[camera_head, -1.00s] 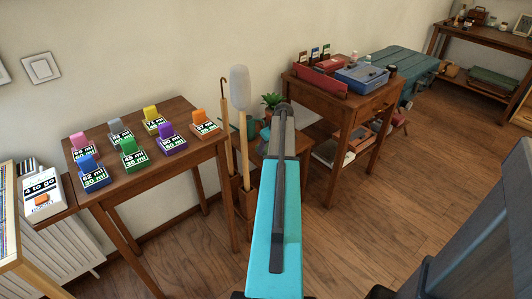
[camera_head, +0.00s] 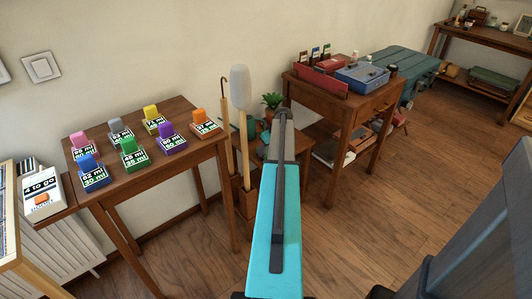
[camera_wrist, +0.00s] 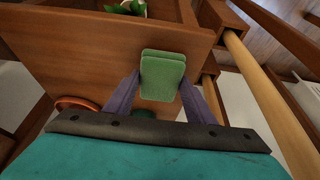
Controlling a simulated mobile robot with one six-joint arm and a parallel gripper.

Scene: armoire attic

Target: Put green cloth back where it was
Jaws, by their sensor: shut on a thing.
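The green cloth (camera_wrist: 162,76) is a small folded pad in the wrist view. My gripper (camera_wrist: 158,88) is shut on it, with one finger at each side. The cloth is in front of a brown wooden surface (camera_wrist: 85,60); I cannot tell whether it touches it. In the head view my turquoise arm reaches toward a low wooden stand (camera_head: 301,147) with a plant, and the cloth and fingers are hidden behind the arm.
A potted plant (camera_head: 272,101) is on the stand. Long poles (camera_head: 243,150) rise beside it on the left. Floor (camera_head: 370,230) is clear front right.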

